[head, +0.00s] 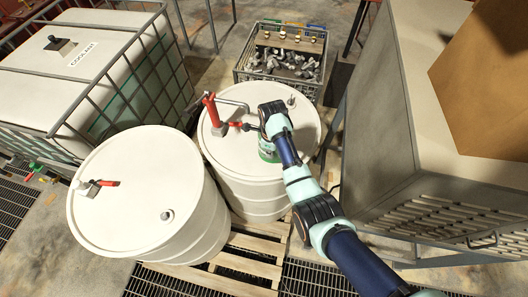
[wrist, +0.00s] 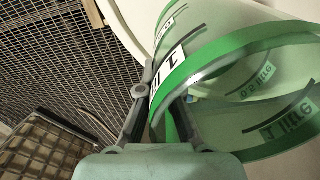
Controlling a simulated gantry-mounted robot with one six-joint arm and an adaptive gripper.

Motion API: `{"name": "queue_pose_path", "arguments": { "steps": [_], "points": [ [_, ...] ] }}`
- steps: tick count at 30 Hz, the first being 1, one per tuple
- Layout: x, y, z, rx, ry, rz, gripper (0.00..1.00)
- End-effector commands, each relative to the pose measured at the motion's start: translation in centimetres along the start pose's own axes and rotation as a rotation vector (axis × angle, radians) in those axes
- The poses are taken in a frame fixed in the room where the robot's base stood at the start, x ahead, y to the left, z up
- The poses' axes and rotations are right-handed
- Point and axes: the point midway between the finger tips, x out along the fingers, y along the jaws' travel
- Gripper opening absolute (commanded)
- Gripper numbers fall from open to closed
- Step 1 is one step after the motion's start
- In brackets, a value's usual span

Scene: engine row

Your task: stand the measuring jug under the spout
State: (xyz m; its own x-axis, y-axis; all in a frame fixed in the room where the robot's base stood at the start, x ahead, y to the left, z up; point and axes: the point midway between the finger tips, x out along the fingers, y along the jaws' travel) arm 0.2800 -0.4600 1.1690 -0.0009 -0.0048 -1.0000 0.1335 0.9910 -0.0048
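The measuring jug (head: 268,152) is clear pale green with a green band and scale marks. In the head view it shows just below my gripper (head: 272,128), over the right part of the rear white drum (head: 245,165). In the wrist view the jug (wrist: 235,85) fills the upper right. My gripper's fingers (wrist: 160,115) are closed about a green strip at the jug's near side, seemingly its handle. I cannot tell whether the jug's base touches the drum.
A second white drum (head: 140,205) stands at front left on the wooden pallet (head: 250,262). A caged coolant tank (head: 75,75) is at the left. A crate of metal parts (head: 283,65) is behind. A large grey cabinet (head: 390,120) stands close at the right.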

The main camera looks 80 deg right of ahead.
Motion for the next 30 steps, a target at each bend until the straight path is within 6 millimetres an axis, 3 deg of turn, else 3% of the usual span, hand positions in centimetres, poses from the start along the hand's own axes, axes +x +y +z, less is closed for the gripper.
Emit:
{"name": "queue_pose_path", "arguments": {
  "steps": [10, 20, 30],
  "points": [
    [-0.2, 0.0, 0.1, 0.010, -0.002, -0.005, 0.00],
    [3.9, -0.4, 1.0, 0.008, -0.002, -0.005, 0.00],
    [4.1, -1.8, 4.3, 0.007, -0.004, -0.006, 0.00]
  ]
}}
